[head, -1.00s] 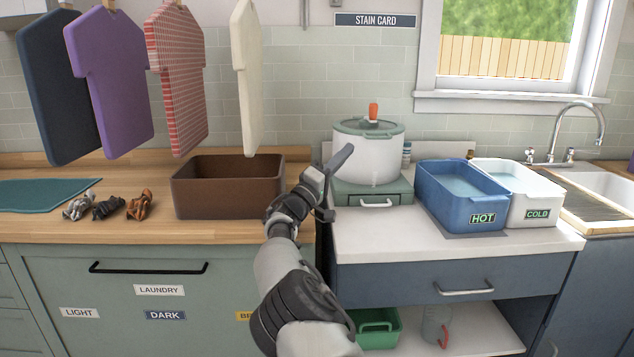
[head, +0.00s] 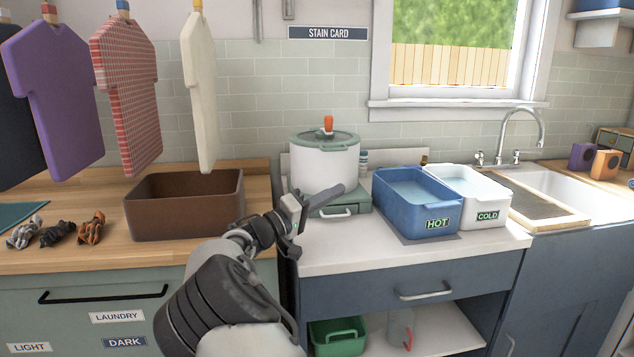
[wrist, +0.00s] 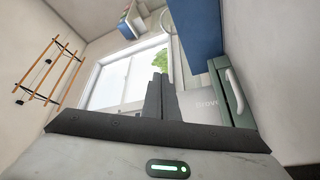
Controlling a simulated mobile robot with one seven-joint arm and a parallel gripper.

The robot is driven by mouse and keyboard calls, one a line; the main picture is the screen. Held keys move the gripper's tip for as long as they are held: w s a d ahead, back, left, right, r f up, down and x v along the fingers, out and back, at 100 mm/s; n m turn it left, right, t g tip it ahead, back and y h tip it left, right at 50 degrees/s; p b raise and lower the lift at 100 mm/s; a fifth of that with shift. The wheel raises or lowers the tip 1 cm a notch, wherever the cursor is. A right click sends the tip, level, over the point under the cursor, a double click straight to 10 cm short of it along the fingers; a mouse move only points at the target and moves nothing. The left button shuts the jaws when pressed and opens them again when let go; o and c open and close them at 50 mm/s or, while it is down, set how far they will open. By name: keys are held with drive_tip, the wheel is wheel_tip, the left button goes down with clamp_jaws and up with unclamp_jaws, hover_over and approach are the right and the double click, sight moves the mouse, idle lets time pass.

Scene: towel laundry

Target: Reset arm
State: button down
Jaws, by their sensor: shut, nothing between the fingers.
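My gripper (head: 328,197) is raised over the left part of the white counter, in front of the white pot on its green base. Its fingers are together and empty, pointing to the right and away. In the wrist view the shut fingers (wrist: 161,97) point toward the window, with nothing between them. My arm reaches up from the bottom of the head view and hides part of the counter edge and the drawers.
A brown bin (head: 185,206) stands left of my arm. The pot (head: 323,165), blue HOT tub (head: 415,205) and white COLD tub (head: 478,195) stand on the counter. Shirts hang at upper left; small crumpled cloths (head: 55,234) lie below. The front counter strip (head: 400,250) is clear.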

drive_tip(key=s+d+f+m+g+y, duration=0.1)
drive_tip(key=s+d+g, duration=0.15)
drive_tip(key=d, duration=0.45)
drive_tip(key=s+d+m+g, duration=0.1)
drive_tip(key=s+d+g, duration=0.1)
drive_tip(key=d+g, duration=0.35)
drive_tip(key=s+d+f+m+g+y, duration=0.25)
drive_tip(key=s+d+y, duration=0.35)
drive_tip(key=s+d, duration=0.45)
drive_tip(key=s+a+n+t+y, duration=0.1)
drive_tip(key=s+a+y, duration=0.25)
drive_tip(key=s, duration=0.65)
drive_tip(key=s+a+n+t+y, duration=0.1)
drive_tip(key=s+a+y, duration=0.25)
drive_tip(key=s, duration=0.65)
drive_tip(key=s+a+n+t+y, duration=0.15)
drive_tip(key=s+a, duration=0.25)
drive_tip(key=s, duration=0.6)
wheel_tip(320, 180, up, 25)
drive_tip(key=p, duration=2.5)
drive_tip(key=shift+w+d+m, duration=0.15)
drive_tip(key=shift+w+m, duration=0.15)
drive_tip(key=shift+w, duration=0.05)
drive_tip(key=shift+y, duration=0.25)
